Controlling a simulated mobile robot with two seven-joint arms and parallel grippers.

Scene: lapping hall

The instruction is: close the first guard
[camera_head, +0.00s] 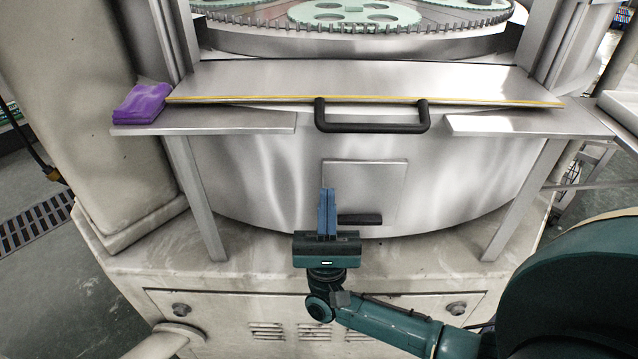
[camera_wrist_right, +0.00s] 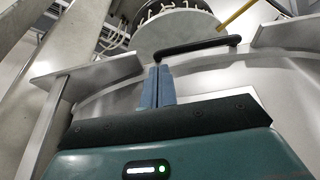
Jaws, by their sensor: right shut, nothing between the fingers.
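The guard (camera_head: 345,78) is a wide metal panel with a yellow front edge. In the head view it lies across the front of the round machine, and the toothed ring behind it is uncovered. Its black bar handle (camera_head: 371,126) hangs at the front edge; the handle also shows in the right wrist view (camera_wrist_right: 197,46). My right gripper (camera_head: 327,192) is shut and empty, its blue fingers pointing up below the left part of the handle, apart from it in the head view. In the right wrist view the fingertips (camera_wrist_right: 159,70) appear just below the handle's left end. My left gripper is out of view.
Metal ledges (camera_head: 215,124) and (camera_head: 530,124) flank the handle, on legs. A purple cloth stack (camera_head: 141,103) sits on the left ledge. Behind my gripper is a square plate (camera_head: 380,180) with a small dark handle (camera_head: 362,219). The toothed ring (camera_head: 350,14) holds pale green discs.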

